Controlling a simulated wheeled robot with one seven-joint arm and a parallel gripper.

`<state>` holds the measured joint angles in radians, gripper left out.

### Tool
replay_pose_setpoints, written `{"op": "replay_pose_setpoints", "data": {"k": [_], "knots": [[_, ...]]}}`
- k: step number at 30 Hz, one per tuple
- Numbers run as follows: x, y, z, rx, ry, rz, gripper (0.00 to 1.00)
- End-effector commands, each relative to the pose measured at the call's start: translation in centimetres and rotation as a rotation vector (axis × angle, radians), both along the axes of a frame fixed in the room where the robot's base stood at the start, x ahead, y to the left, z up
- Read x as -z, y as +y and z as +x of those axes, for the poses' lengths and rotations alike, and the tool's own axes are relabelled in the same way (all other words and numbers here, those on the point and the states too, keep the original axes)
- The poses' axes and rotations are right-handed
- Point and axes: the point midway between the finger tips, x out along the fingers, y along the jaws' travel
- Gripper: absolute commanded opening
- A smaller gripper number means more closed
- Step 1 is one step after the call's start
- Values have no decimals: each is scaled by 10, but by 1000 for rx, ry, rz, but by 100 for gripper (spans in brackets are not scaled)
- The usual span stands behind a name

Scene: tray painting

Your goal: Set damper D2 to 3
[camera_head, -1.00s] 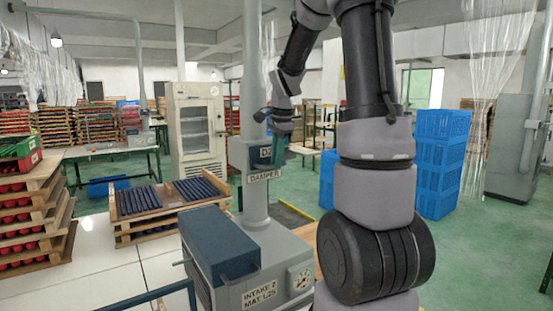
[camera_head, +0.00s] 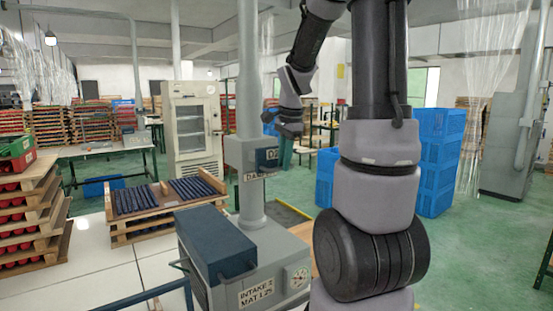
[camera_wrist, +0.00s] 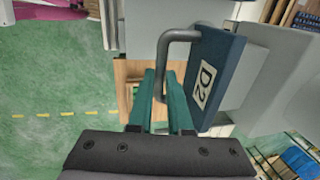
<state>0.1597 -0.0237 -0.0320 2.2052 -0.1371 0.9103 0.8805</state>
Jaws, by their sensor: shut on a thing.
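Damper D2 is a dark blue plate (camera_head: 267,158) marked D2, on a grey box (camera_head: 238,152) on the upright duct. In the wrist view the plate (camera_wrist: 214,80) stands at right with a white D2 label and a bent grey handle rod (camera_wrist: 184,35). My gripper (camera_wrist: 162,80) has its teal fingers shut on the lower part of this rod. In the head view my gripper (camera_head: 286,153) is just right of the plate, partly hidden. The DAMPER label below is partly covered. No setting numbers can be read.
Below the duct stands a grey intake unit (camera_head: 255,292) with a dark blue box (camera_head: 215,240) and a dial (camera_head: 297,277). A pallet of dark rods (camera_head: 135,201) lies at left, and blue crates (camera_head: 436,170) stand at right. Green floor is clear at far right.

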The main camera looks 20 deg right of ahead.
Motion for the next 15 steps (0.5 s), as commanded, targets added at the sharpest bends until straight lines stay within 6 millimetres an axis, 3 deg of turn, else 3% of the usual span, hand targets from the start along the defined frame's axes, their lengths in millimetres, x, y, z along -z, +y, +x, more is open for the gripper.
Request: {"op": "replay_pose_setpoints", "data": {"k": [8, 9, 11, 15], "knots": [[-1, 0, -1, -1, -3, -1, 0], [-1, 0, -1, -1, -3, -1, 21], [-1, 0, -1, -1, -3, -1, 44], [-1, 0, -1, -1, -2, -1, 47]]}}
